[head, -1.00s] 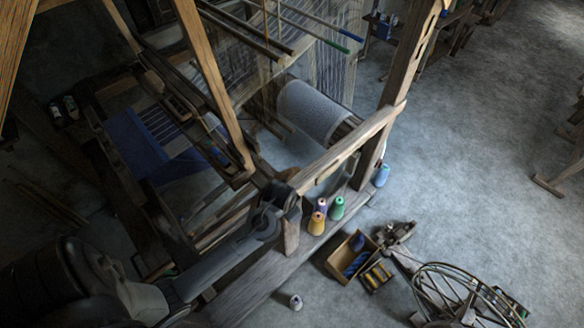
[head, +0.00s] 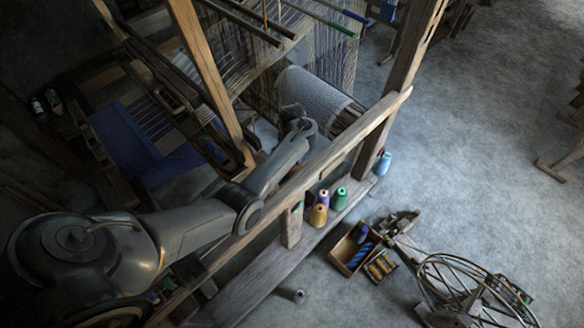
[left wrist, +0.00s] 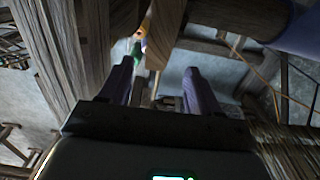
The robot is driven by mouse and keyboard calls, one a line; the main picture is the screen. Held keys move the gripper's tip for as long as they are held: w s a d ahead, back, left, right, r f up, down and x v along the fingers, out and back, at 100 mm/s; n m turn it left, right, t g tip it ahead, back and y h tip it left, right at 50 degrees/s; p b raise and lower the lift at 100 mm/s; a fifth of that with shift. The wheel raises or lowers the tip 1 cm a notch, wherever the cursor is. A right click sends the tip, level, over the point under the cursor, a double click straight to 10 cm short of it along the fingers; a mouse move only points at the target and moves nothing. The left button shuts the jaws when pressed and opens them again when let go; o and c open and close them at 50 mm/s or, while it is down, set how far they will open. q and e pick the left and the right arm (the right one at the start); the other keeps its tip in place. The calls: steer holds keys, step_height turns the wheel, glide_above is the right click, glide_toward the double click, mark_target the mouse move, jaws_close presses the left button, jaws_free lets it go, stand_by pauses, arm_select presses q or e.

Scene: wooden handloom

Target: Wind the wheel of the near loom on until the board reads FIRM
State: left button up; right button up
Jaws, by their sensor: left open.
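The near loom is a wooden frame (head: 212,85) with a grey-wrapped roller (head: 318,100) inside its right end. My left arm reaches across the side rail (head: 345,140). Its wrist end is just in front of the roller in the head view, where the fingers cannot be made out. In the left wrist view my left gripper (left wrist: 157,78) is open, with both fingers apart and nothing held between them. Wooden beams stand close beside it. I cannot pick out the loom's wheel or a readable board in either view. My right gripper is not in view.
Thread cones, among them a yellow one (head: 318,215) and a green one (head: 341,198), stand on the loom's lower beam (head: 262,285). A wooden box (head: 340,262) of spools and a spoked winding wheel (head: 425,275) are on the floor.

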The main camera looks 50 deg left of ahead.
arm_select(q)
step_height(320, 180, down, 8)
steer(key=b, duration=0.4)
steer(key=shift+d, duration=0.15)
steer(key=shift+f+b, duration=0.35)
steer(key=shift+f, duration=0.65)
jaws_close()
